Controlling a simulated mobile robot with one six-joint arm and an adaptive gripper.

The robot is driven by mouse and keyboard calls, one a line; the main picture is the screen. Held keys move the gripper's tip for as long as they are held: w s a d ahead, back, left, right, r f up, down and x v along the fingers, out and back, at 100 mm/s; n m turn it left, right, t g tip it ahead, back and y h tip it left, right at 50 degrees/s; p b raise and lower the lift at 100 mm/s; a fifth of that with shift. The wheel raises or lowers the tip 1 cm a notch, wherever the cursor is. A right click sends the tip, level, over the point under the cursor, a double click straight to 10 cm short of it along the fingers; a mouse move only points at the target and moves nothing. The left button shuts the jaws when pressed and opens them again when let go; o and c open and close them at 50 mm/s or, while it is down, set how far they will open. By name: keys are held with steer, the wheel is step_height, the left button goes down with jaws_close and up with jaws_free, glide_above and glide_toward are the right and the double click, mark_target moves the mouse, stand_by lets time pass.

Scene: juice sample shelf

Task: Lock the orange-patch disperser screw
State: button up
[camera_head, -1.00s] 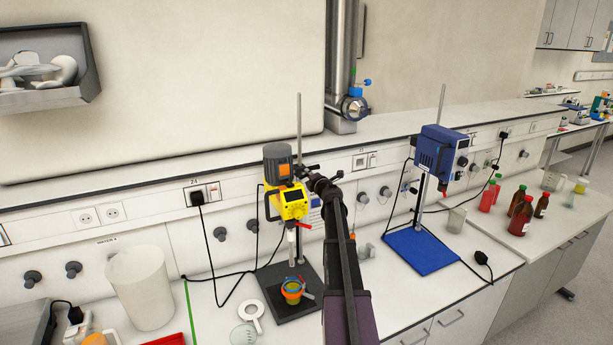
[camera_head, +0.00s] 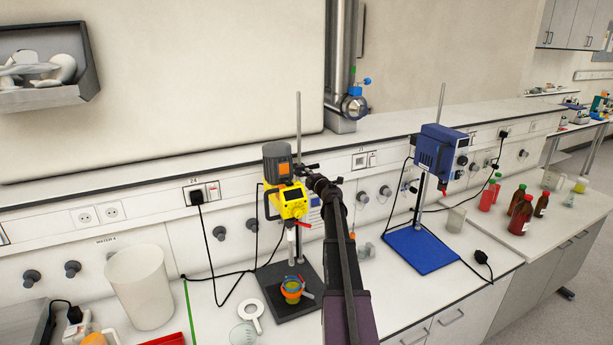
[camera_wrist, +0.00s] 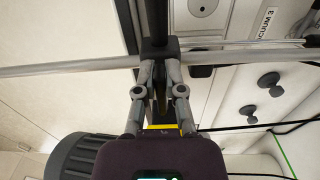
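The orange-patch disperser (camera_head: 287,190) has a grey motor with an orange patch and a yellow body. It hangs on a stand rod (camera_head: 299,130) over a black base. My gripper (camera_head: 312,171) is at the clamp to the right of the motor. In the wrist view the rod (camera_wrist: 80,66) runs sideways through the black clamp (camera_wrist: 158,50). My gripper's fingers (camera_wrist: 160,75) slant in close together beside the clamp, with a dark part between them. The screw is not clearly distinguishable, and I cannot tell whether the fingers grip it. The dark motor (camera_wrist: 85,155) shows at lower left.
A coloured cup (camera_head: 291,290) stands on the black base (camera_head: 277,274). A blue disperser (camera_head: 438,152) on a blue base (camera_head: 421,248) stands to the right. A large white beaker (camera_head: 139,287) stands left. Several bottles stand at the right, including a brown one (camera_head: 521,215).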

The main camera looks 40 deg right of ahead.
steer(key=o, duration=0.3)
steer(key=shift+w+a, duration=0.2)
steer(key=shift+o, duration=0.6)
steer(key=shift+w+a, duration=0.1)
steer(key=shift+d, duration=0.2)
steer(key=shift+s+a, duration=0.1)
steer(key=shift+s, duration=0.2)
steer(key=v, duration=1.1)
steer(key=shift+s, duration=0.35)
steer(key=shift+f, duration=0.1)
